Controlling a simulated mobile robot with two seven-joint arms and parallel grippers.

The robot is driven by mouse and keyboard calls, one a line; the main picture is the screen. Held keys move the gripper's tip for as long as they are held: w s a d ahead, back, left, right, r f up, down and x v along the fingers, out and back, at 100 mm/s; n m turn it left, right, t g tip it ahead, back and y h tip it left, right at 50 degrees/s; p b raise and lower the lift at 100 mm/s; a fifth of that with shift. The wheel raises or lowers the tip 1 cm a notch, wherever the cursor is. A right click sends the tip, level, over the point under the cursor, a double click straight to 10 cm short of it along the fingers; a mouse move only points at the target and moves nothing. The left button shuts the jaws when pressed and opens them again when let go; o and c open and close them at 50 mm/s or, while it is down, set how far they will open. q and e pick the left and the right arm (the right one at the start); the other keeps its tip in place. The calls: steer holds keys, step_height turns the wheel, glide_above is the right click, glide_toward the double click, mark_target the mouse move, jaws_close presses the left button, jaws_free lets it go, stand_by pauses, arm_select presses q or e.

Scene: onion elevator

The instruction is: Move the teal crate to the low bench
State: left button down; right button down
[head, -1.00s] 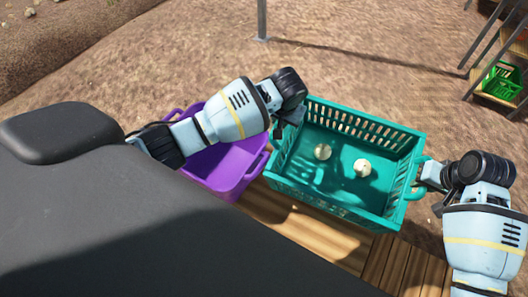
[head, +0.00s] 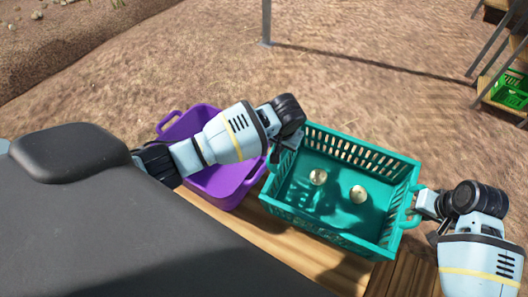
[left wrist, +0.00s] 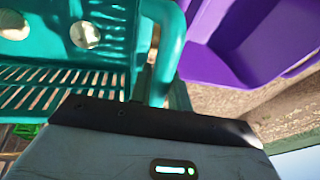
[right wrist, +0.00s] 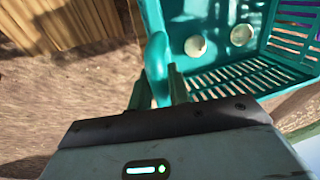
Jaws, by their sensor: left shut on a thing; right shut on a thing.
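The teal crate (head: 330,220) has slatted walls and holds two pale round onions (head: 318,177) on its floor. It appears level, at the edge of a wooden plank surface (head: 300,252); I cannot tell whether it touches the planks. My left gripper (head: 283,150) is shut on the crate's left handle, which shows in the left wrist view (left wrist: 163,60). My right gripper (head: 420,212) is shut on the right handle, which shows in the right wrist view (right wrist: 157,62). The fingertips are partly hidden in the head view.
A purple tub (head: 225,188) stands just left of the crate, partly behind my left arm. A thin metal post (head: 266,25) stands on the dirt beyond. At the upper right, a wooden rack (head: 497,100) holds a green crate (head: 512,92). Open dirt lies between.

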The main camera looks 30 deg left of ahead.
arm_select(q)
steer(key=shift+w, duration=0.1)
arm_select(e)
steer(key=shift+w, duration=0.1)
arm_select(q)
steer(key=c, duration=1.3)
jaws_free()
arm_select(e)
steer(key=c, duration=1.3)
jaws_free()
arm_select(q)
steer(key=v, duration=1.2)
arm_select(e)
steer(key=v, duration=1.2)
